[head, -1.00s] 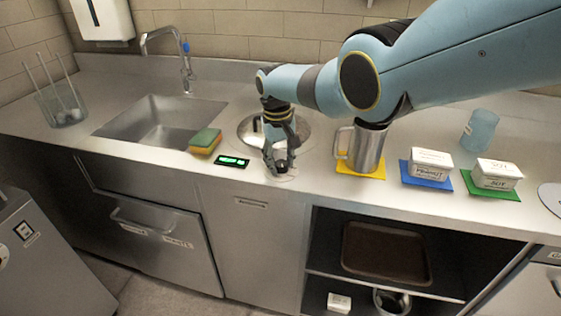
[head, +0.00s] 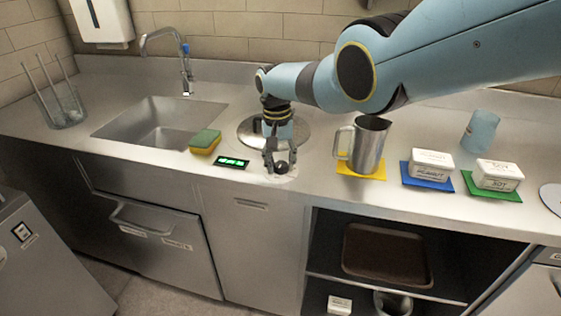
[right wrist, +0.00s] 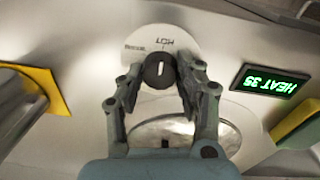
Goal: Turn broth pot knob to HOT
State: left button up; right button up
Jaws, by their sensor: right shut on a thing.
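The black knob (head: 281,168) sits on a pale round dial plate (right wrist: 190,40) set in the counter. My right gripper (head: 280,162) is shut on the knob, one finger on each side. The broth pot's round metal lid (head: 302,130) lies just behind the gripper, partly hidden by it. A green-lit display (right wrist: 269,81) reads HEAT 35, upside down in the right wrist view. My left gripper is not in view.
A sponge (head: 205,141) and the sink (head: 160,125) lie left of the knob. A metal jug (head: 369,146) stands on a yellow mat (head: 361,171) to the right. White tubs (head: 431,163) stand on blue and green mats further right.

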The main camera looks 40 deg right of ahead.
aim_at(278, 163)
jog(key=o, duration=1.1)
jog(key=shift+o, duration=0.2)
jog(key=shift+r, duration=0.15)
notch_tip(278, 163, up, 12)
jog(key=shift+w+a, duration=0.25)
